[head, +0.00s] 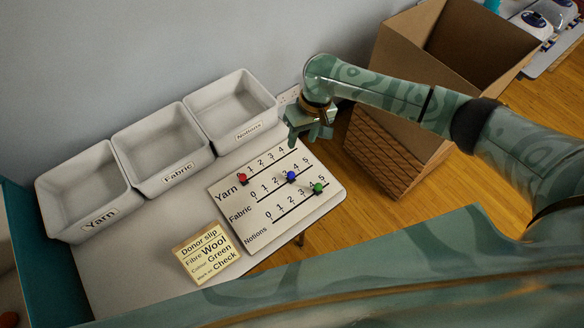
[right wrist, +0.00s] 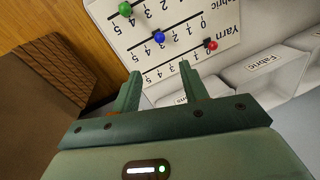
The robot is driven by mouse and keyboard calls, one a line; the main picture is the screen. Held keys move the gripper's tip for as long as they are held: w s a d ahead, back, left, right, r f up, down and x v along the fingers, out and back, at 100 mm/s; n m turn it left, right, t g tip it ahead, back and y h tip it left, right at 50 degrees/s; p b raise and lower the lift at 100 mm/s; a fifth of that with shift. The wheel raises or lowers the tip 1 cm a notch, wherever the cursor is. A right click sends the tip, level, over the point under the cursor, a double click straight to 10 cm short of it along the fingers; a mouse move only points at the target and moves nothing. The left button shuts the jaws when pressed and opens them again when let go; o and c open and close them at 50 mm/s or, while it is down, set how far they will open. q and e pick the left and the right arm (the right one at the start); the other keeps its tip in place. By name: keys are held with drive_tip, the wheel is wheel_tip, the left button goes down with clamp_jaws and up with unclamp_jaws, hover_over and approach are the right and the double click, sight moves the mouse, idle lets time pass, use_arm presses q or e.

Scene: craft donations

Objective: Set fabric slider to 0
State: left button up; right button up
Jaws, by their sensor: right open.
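The slider board (head: 228,208) lies on the table with three rows, Yarn, Fabric and Notions. The blue fabric slider (head: 291,176) sits on the middle row at about 3, hiding that numeral; it also shows in the right wrist view (right wrist: 159,37). The red yarn slider (head: 242,177) is at the low end of its row, at about 0. The green notions slider (head: 318,188) is near 4. My right gripper (head: 308,136) is open and empty past the board's far edge, its fingers (right wrist: 160,72) apart from the sliders. My left gripper is out of view.
White bins labelled Yarn (head: 76,222), Fabric (head: 162,185) and Notions (head: 236,139) stand along the wall, empty. A donor slip block (head: 206,253) reading Wool, Green lies left of the board.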

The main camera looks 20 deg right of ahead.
sight(292, 173)
drive_tip(key=a+f+b, duration=0.1)
drive_tip(key=f+b, duration=0.1)
drive_tip(key=f, duration=0.3)
drive_tip(key=a+f+b, duration=0.1)
drive_tip(key=f+b, duration=0.1)
drive_tip(key=f, duration=0.3)
drive_tip(key=a+f+b, duration=0.1)
drive_tip(key=f+b, duration=0.2)
drive_tip(key=f, duration=0.2)
drive_tip(key=shift+s+f, duration=0.2)
drive_tip(key=shift+f, duration=0.15)
